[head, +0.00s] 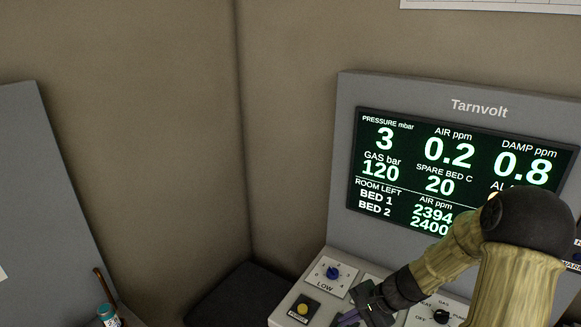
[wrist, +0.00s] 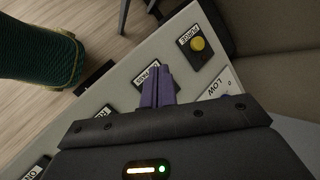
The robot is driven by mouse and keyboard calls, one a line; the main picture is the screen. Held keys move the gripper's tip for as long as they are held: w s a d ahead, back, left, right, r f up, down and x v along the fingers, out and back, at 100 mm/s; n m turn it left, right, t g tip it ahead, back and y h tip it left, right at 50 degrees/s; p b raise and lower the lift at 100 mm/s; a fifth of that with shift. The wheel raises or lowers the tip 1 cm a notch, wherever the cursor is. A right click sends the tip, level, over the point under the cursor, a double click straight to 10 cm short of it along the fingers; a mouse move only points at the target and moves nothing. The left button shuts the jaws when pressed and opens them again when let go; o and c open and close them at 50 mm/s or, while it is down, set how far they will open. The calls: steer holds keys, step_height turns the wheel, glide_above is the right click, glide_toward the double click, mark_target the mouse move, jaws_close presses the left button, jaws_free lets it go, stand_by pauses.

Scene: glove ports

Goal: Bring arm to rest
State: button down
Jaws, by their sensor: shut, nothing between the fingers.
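My gripper (head: 345,320) is at the bottom of the head view, over the sloped control panel (head: 285,314) below the Tarnvolt display. My arm, in a tan sleeve with dark joints, reaches in from the right and covers part of the display and panel. In the wrist view the purple fingers of my gripper (wrist: 158,88) are together with nothing between them. They overlap a label plate on the panel. I cannot tell whether they touch it.
The display (head: 385,180) reads pressure 3. A blue LOW knob (head: 333,273), yellow button (head: 302,309) and black knob (head: 441,316) sit near my gripper. The yellow PURGE button (wrist: 197,43) shows in the wrist view. A small bottle (head: 108,315) stands lower left.

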steer(key=s+r+n+h, duration=0.7)
steer(key=s+r+n, duration=0.2)
steer(key=s+n, duration=0.2)
steer(key=shift+s+a+t, duration=0.15)
steer(key=shift+s+t, duration=0.15)
steer(key=shift+s, duration=0.25)
stand_by(1.5)
